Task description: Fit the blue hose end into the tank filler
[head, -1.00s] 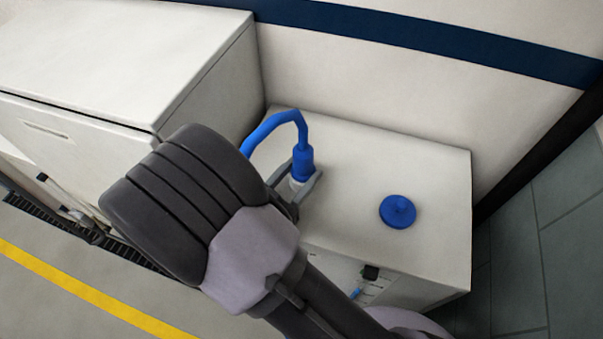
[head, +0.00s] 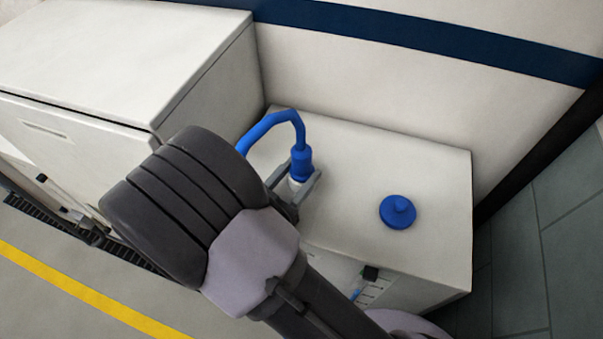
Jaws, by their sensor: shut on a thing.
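The blue hose (head: 271,122) arches over to its thicker blue hose end (head: 302,163), which points down with a short pale part (head: 296,184) beneath it. My gripper (head: 296,186) is shut on the hose end, with a grey finger on each side low down. The hose end is roughly upright over the left part of the white tank's top (head: 345,165). The tank filler is not clearly seen; my fingers and arm cover the spot under the hose end. I cannot tell whether the tip is inside it.
A round blue cap (head: 398,211) lies on the tank top to the right. A taller white cabinet (head: 120,60) stands at the left. The wall with a dark blue stripe (head: 430,35) is behind. The tank top between hose end and cap is clear.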

